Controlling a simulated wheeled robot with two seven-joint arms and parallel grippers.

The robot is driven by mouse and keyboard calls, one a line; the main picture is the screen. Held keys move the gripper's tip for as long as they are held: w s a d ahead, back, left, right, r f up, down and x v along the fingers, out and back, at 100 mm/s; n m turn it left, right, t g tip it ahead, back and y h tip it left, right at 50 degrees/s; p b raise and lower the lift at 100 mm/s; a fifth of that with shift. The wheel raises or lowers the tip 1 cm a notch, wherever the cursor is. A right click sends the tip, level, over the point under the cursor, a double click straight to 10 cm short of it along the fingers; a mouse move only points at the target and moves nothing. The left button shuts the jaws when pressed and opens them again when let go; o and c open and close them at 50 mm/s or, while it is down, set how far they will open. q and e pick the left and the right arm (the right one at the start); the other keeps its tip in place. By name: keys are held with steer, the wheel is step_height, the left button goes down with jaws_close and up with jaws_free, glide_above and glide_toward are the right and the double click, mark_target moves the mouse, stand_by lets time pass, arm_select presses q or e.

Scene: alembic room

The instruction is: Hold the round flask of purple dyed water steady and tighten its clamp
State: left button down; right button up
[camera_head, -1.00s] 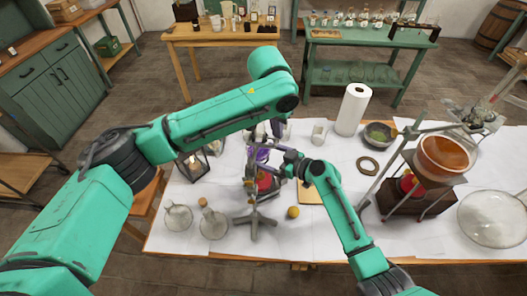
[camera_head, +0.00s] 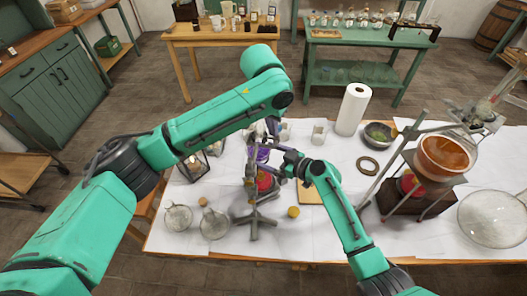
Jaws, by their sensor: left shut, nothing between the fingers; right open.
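The round flask of purple dyed water (camera_head: 262,155) sits at the stand, above a red object (camera_head: 265,181). The grey stand (camera_head: 255,220) has spread feet on the white-covered table. My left gripper (camera_head: 265,133) is shut and empty, close to the flask's upper part from above; whether it touches is too small to tell. My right gripper (camera_head: 277,168) is open beside the stand, just right of the flask. The clamp is crowded by the grippers, and I cannot make out its screw or whether a finger touches it.
Two clear flasks (camera_head: 214,224) stand front left of the stand, and a lantern (camera_head: 193,165) behind them. A yellow round object (camera_head: 293,212) lies to the right. A paper towel roll (camera_head: 352,109), dark bowl (camera_head: 379,135), ring (camera_head: 368,166) and orange-filled bowl (camera_head: 445,155) are farther right.

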arm_select(q)
steer(key=shift+s+r, duration=0.1)
steer(key=shift+s, duration=0.1)
steer(key=v, duration=0.3)
steer(key=w+v, duration=0.1)
steer(key=v, duration=0.1)
steer(key=shift+s+d+r, duration=0.1)
steer(key=shift+d+r, duration=0.2)
steer(key=shift+r, duration=0.15)
step_height(320, 180, down, 6)
steer(key=s+d, duration=0.1)
steer(key=shift+d, duration=0.35)
steer(key=shift+w+d, duration=0.15)
steer(key=shift+w, duration=0.3)
stand_by(0.8)
stand_by(0.4)
